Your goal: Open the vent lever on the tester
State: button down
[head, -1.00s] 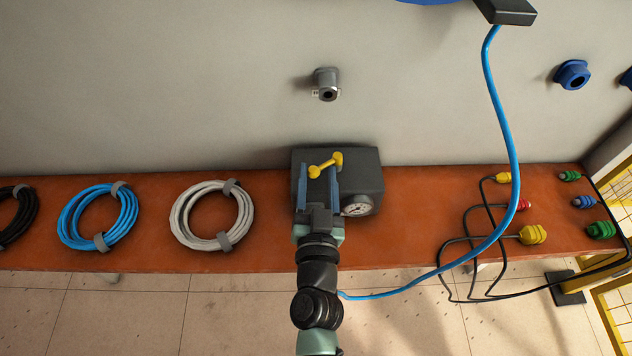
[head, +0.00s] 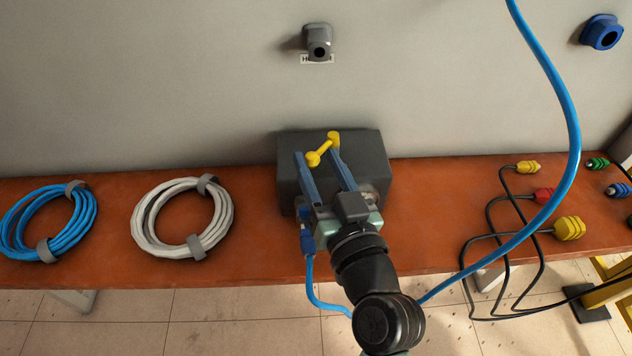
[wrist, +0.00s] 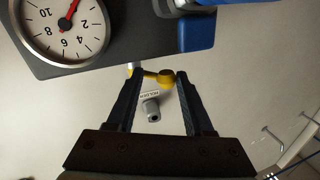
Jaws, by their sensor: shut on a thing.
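The tester is a dark grey box (head: 376,150) on the bench against the wall. Its yellow vent lever (head: 321,150) lies slantwise at the top, with a rounded knob at each end. My gripper (head: 316,154) reaches up over the box with its two blue-grey fingers, shut on the lever. In the wrist view the lever (wrist: 150,74) spans between the fingertips (wrist: 160,76). The dial gauge (wrist: 62,26) fills the upper left of the wrist view, its red pointer up and right. In the head view my gripper mostly hides the gauge.
A grey wall holder (head: 318,42) is above the tester. A blue hose (head: 560,90) loops in front of the right side; its blue connector (head: 307,238) is beside my gripper. Coiled hoses (head: 182,220) lie left. Cabled plugs (head: 569,228) lie right.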

aim_at(321, 153)
jog(key=shift+d+r+n+y+b, duration=0.1)
jog(key=shift+d+n+y+b, duration=0.3)
jog(key=shift+n+y+b, duration=0.55)
jog(key=y+b, duration=0.1)
jog(key=d+n+g+y, duration=0.1)
jog(key=shift+s+n+g+y+b, duration=0.15)
jog(key=shift+n+g+y+b, duration=0.1)
jog(key=shift+g+y+b, duration=0.1)
jog(key=n+g+y, duration=0.1)
jog(key=d+n+g+y, duration=0.1)
jog(key=y, duration=0.1)
jog(key=n+g+y+b, duration=0.1)
jog(key=shift+d+g, duration=0.3)
jog(key=shift+g, duration=0.05)
jog(key=shift+d+n+g+y+b, duration=0.3)
jog(key=shift+n+g+y+b, duration=0.25)
jog(key=shift+n+g+y, duration=0.45)
jog(key=c, duration=0.7)
grip_release()
jog(key=o, duration=0.4)
jog(key=shift+w, duration=0.2)
